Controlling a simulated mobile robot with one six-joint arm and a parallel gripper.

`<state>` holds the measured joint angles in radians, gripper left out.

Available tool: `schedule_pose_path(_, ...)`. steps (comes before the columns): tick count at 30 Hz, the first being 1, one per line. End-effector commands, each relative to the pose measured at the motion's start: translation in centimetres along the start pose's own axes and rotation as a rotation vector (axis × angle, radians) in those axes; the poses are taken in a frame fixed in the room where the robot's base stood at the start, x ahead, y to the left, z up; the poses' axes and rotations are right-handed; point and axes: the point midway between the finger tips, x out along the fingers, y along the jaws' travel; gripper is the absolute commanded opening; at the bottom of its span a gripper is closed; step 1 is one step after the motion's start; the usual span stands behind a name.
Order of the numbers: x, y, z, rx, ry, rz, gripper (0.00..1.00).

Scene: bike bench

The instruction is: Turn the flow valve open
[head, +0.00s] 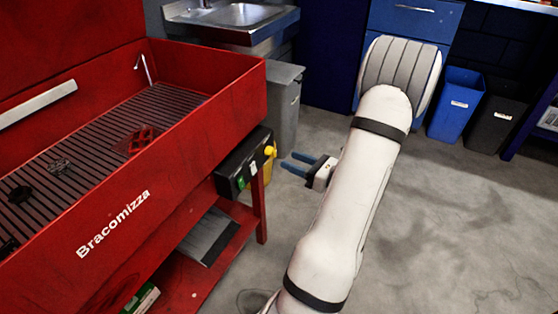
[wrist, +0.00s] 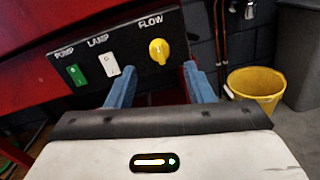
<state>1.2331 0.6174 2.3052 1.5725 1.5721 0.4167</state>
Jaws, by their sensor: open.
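The flow valve is a yellow knob (wrist: 159,52) under the word FLOW on a black control panel (wrist: 118,60) in the wrist view. In the head view the knob (head: 270,152) shows at the right end of the panel (head: 243,163), on the side of the red wash basin. My gripper (head: 293,163) is open and empty, its blue fingers pointing at the panel from the right with a small gap. In the wrist view my gripper (wrist: 158,84) has one finger on each side below the knob, apart from it.
A green PUMP switch (wrist: 76,75) and a white LAMP switch (wrist: 108,65) sit left of the knob. A yellow bucket (wrist: 256,88) stands behind to the right. The red basin (head: 200,142) bears the panel; a grey bin (head: 287,105) stands behind.

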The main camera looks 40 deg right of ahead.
Motion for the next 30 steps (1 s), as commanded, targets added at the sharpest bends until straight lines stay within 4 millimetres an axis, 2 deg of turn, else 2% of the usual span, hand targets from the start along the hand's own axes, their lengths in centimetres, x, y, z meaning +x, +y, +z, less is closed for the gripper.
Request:
schedule_pose_path(3, 2.1, 0.1, -0.3, -0.003, 0.002, 0.005, 0.48)
schedule_pose_path(9, 4.5, 0.1, -0.1, -0.003, 0.002, 0.003, 0.48)
schedule_pose_path(14, 5.2, 0.0, -0.1, -0.003, 0.002, 0.002, 0.48)
schedule_pose_path(21, 5.3, 0.0, 0.0, -0.002, 0.002, 0.001, 0.48)
schedule_pose_path(30, 5.2, 0.0, 0.0, -0.002, 0.002, 0.000, 0.23)
